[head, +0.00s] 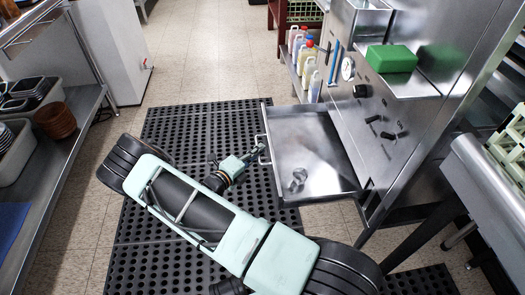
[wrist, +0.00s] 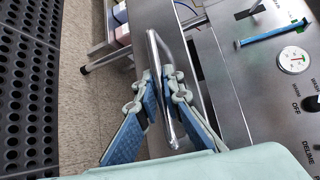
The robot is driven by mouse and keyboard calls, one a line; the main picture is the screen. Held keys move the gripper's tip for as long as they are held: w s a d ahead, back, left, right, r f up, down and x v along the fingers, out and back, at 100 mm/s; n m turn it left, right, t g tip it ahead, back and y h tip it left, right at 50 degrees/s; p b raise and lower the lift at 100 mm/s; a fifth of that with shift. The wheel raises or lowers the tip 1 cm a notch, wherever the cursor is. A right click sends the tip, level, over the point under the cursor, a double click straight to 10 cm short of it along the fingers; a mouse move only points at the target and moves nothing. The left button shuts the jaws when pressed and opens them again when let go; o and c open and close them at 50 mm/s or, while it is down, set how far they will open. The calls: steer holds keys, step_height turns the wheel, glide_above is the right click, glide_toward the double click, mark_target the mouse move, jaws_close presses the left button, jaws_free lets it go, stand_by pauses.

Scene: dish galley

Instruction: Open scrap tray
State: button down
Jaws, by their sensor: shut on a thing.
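The scrap tray (head: 315,140) is a shallow steel drawer. In the head view it stands well out from the front of the steel machine, its inside in plain sight. A bar handle (head: 262,150) runs along its left front edge. My gripper (head: 254,153) is at this handle. In the wrist view the handle (wrist: 155,60) passes between the blue-padded fingers of my gripper (wrist: 157,90), which are shut on it. A small shiny metal piece (head: 298,178) lies in the tray.
The machine's panel has a dial (head: 348,68) and knobs. A green block (head: 391,58) sits on a shelf above. Bottles (head: 308,62) stand on a shelf behind the tray. A counter (head: 60,150) with bins is at left. Black matting (head: 190,125) covers the floor.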

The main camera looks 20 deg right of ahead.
steer(key=shift+a, duration=0.1)
steer(key=c, duration=2)
jaws_free()
steer(key=shift+c, duration=0.2)
steer(key=v, duration=1.2)
